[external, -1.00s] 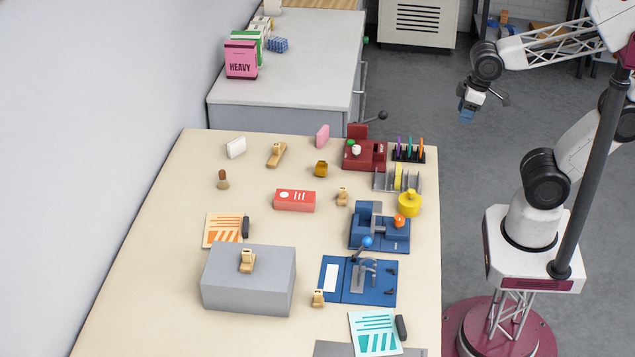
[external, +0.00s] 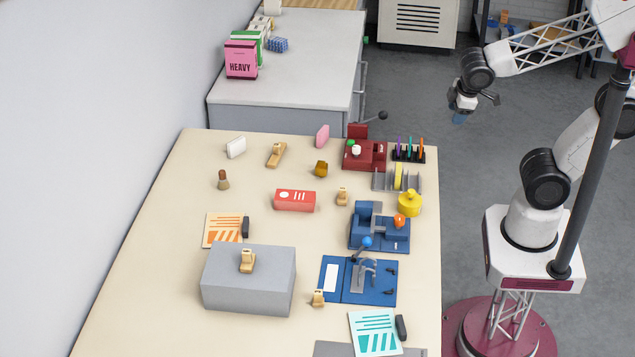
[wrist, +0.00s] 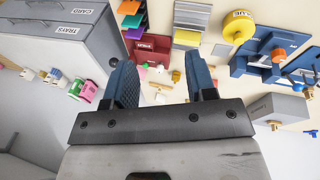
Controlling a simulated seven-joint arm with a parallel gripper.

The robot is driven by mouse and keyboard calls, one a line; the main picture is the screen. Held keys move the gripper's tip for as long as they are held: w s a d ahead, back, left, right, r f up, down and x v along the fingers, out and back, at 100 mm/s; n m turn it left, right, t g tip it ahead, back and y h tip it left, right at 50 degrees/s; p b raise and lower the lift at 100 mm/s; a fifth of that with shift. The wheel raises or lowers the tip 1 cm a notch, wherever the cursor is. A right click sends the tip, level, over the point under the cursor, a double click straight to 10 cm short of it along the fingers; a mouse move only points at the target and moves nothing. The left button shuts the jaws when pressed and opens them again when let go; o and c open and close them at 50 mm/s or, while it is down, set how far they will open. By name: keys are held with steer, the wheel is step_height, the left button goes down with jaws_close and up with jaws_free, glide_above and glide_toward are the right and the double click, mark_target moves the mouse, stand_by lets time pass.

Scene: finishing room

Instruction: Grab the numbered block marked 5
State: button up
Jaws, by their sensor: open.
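Several small tan wooden pieces are on the table in the external view: one on top of the grey box (external: 247,261), one near the middle (external: 342,196), one by the blue press (external: 318,298), and a longer one (external: 276,155) at the back. No number is legible on any of them, so I cannot tell which is the block marked 5. My gripper (external: 460,117) hangs over the floor right of the table, well apart from the pieces. In the wrist view my gripper (wrist: 160,78) is open, with nothing held between its blue fingers.
The grey box (external: 225,282) stands at front left. A red box (external: 295,200) lies mid-table. Blue fixtures (external: 379,228), a yellow container (external: 409,204), a red machine (external: 365,155) and a rack of coloured sticks (external: 408,153) line the right side. Open tabletop lies left.

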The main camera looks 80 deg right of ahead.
steer(key=w+d+f+n+t+h, duration=0.1)
steer(key=w+f+n+t+h, duration=0.2)
steer(key=w+n, duration=0.55)
steer(key=w+d+f+n+t+h, duration=0.1)
steer(key=w+f+n+t+h, duration=0.25)
steer(key=w+n, duration=0.5)
steer(key=n+t+y, duration=0.5)
steer(key=n+y, duration=0.3)
steer(key=n, duration=0.8)
glide_toward(346, 189)
steer(key=x, duration=0.3)
steer(key=shift+r, duration=0.1)
steer(key=shift+w, duration=0.15)
steer(key=shift+x, duration=1.15)
steer(key=shift+w, duration=0.15)
steer(key=shift+x, duration=2.5)
